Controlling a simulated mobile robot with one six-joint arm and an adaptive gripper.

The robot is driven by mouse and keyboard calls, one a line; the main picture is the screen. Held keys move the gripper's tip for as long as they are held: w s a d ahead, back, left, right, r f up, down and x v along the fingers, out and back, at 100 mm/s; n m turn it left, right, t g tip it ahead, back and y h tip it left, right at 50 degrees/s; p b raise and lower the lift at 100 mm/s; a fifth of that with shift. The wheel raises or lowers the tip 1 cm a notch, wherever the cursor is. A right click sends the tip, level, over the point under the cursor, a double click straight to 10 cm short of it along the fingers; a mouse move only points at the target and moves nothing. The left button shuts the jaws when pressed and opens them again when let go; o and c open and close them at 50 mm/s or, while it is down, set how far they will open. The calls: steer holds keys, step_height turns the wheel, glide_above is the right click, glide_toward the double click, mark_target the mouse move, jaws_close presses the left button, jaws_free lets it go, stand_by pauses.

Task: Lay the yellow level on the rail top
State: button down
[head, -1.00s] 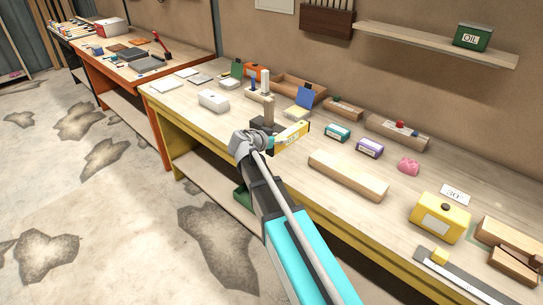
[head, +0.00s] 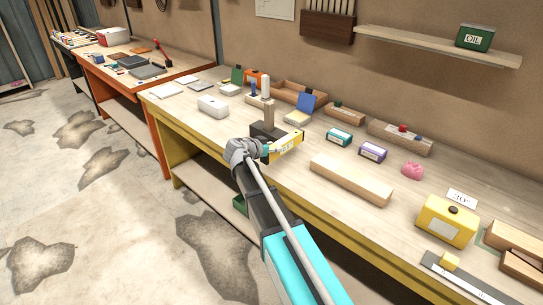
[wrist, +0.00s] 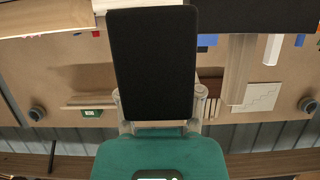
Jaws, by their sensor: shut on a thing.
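The yellow level (head: 288,145) is a short yellow bar with a pale panel on its side. My gripper (head: 266,152) is shut on its left end, over the front part of the long bench. The level is in front of a dark block with an upright wooden post (head: 268,112); I cannot tell whether they touch. A long pale wooden beam (head: 350,181), perhaps the rail, lies on the bench to the right, apart from the level. In the wrist view a black slab (wrist: 155,62) fills the middle, and I cannot tell what it is.
A white box (head: 213,106) is left of the post. A teal box (head: 339,137), a purple box (head: 372,151) and a pink lump (head: 413,170) stand behind the beam. A yellow canister (head: 446,220) is to its right. A shelf (head: 435,45) hangs above the bench.

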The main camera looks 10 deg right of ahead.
steer(key=shift+w+a+f+b, duration=0.15)
steer(key=shift+w+f+b, duration=0.25)
steer(key=shift+f+b, duration=1.5)
steer(key=shift+f, duration=0.1)
steer(key=shift+f, duration=0.1)
steer(key=shift+c, duration=1.3)
jaws_free()
steer(key=shift+r, duration=0.25)
steer(key=p+v, duration=0.4)
steer(key=v, duration=0.8)
steer(key=shift+p, duration=0.3)
steer(key=shift+s, duration=0.1)
